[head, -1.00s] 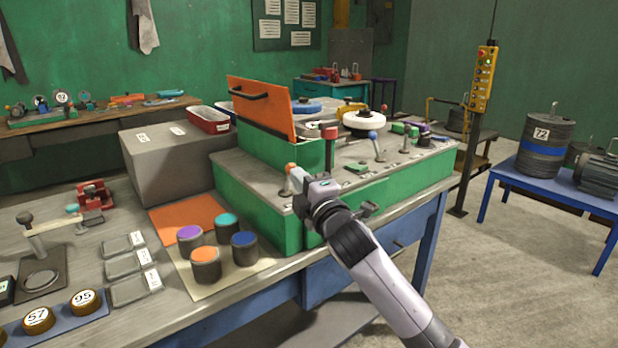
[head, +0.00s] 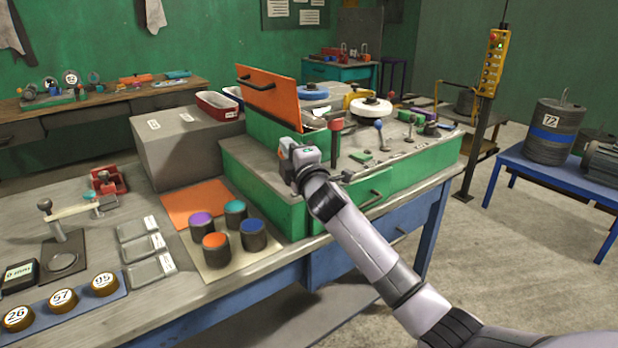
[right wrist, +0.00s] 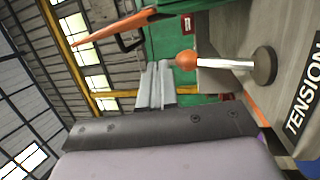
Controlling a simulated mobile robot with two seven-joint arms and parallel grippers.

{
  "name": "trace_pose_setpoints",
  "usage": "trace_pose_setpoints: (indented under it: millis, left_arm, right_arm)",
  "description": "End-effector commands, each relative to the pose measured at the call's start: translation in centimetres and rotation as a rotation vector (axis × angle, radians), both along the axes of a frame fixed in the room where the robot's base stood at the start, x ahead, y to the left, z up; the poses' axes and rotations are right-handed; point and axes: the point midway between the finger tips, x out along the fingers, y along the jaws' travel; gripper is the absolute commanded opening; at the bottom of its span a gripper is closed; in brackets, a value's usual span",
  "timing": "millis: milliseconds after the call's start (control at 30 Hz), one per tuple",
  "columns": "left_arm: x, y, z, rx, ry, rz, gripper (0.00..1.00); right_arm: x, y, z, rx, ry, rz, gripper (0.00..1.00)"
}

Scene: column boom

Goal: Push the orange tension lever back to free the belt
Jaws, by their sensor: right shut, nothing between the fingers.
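The orange-knobbed tension lever (right wrist: 186,60) shows in the right wrist view, with a pale metal shaft running to a dark round base. Beside the base is a black label reading TENSION (right wrist: 304,105). My right gripper (right wrist: 155,85) is shut and empty, its fingertips close to the knob; I cannot tell whether they touch. In the head view my right gripper (head: 291,152) is over the near left part of the green machine (head: 265,190), where it largely hides the lever. The belt cannot be made out. My left gripper is not in view.
An upright orange panel (head: 270,100) with a black handle stands close behind the gripper. A red-topped lever (head: 336,135) and a blue-knobbed lever (head: 378,135) stand to its right. Coloured-top cylinders (head: 216,247) stand on the bench in front. A grey box (head: 180,150) is at left.

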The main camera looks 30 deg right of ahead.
Motion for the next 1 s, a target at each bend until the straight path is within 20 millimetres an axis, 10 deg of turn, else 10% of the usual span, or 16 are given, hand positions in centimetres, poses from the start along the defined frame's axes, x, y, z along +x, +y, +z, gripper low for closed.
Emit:
trace_pose_setpoints:
  millis: [1000]
  left_arm:
    - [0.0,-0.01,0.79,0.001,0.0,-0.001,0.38]
  right_arm:
    - [0.73,-0.14,0.83,0.0,0.0,0.001,0.0]
